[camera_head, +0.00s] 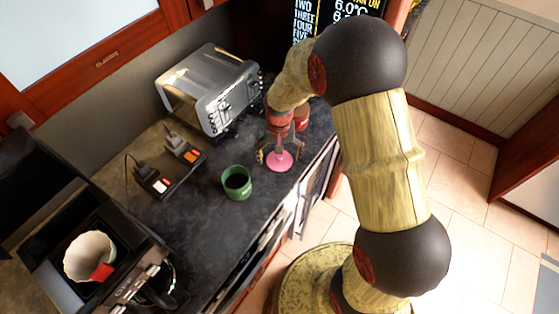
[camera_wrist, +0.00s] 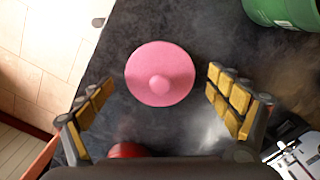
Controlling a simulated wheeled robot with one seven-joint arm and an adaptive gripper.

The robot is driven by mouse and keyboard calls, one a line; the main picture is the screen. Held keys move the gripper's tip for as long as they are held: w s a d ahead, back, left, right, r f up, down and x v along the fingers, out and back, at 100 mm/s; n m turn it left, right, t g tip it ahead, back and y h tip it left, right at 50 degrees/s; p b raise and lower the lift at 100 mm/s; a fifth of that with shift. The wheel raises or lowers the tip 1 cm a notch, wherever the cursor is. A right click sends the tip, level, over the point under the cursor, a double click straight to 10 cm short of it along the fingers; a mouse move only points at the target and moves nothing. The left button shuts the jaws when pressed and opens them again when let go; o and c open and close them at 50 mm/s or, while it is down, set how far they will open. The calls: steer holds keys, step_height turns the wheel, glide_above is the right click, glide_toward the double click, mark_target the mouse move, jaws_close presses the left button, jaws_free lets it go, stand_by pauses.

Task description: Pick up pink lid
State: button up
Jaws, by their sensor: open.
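The pink lid (camera_head: 280,161) is round and lies on the dark countertop, near its front edge. In the wrist view the lid (camera_wrist: 160,74) shows from above with a small round knob at its middle. My gripper (camera_head: 279,157) is above the lid, pointing down. In the wrist view my gripper (camera_wrist: 160,98) is open, with a finger on each side of the lid and clear gaps between. The fingers do not appear to touch it. A green cup (camera_head: 237,183) stands on the counter to the left of the lid.
A silver toaster (camera_head: 212,88) stands behind. Power sockets with plugs (camera_head: 170,168) lie left of it. A coffee machine (camera_head: 92,262) is at the lower left. A red object (camera_head: 301,120) is close to my gripper. The counter between cup and lid is clear.

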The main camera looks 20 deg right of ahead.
steer(key=shift+c, duration=1.2)
steer(key=shift+s, duration=0.1)
steer(key=c, duration=0.7)
